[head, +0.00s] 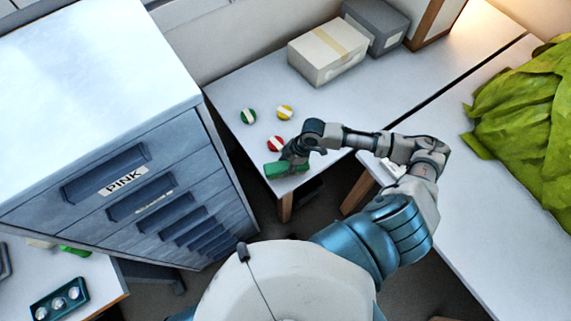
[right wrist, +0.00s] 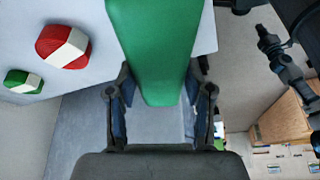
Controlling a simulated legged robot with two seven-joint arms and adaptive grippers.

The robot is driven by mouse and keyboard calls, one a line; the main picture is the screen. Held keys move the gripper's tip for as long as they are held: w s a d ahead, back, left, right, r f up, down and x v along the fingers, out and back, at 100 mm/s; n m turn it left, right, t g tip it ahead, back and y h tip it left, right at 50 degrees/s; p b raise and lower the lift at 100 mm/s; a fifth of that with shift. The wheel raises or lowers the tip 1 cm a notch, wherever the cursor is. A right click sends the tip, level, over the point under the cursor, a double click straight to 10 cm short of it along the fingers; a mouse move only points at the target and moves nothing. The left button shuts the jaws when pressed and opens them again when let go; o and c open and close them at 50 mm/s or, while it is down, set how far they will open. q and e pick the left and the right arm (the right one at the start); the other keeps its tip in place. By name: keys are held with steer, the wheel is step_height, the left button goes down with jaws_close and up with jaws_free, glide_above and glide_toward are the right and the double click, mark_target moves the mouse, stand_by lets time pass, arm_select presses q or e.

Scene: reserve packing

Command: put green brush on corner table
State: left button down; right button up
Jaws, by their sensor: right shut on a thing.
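The green brush (head: 284,168) is held in my right gripper (head: 291,158) at the front corner of the white corner table (head: 235,92). In the right wrist view the green brush (right wrist: 155,50) is a long green block between the two fingers of my right gripper (right wrist: 160,105), which are shut on it. I cannot tell whether the brush touches the table top. My left gripper is not in view.
A white box (head: 327,52) and a grey box (head: 377,25) stand behind. A drawer cabinet (head: 120,140) stands left; green cloth (head: 525,125) lies right.

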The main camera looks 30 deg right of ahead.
steer(key=shift+f, duration=0.55)
steer(key=o, duration=1.4)
steer(key=shift+o, duration=0.2)
steer(key=v, duration=1.2)
steer(key=shift+d, duration=0.1)
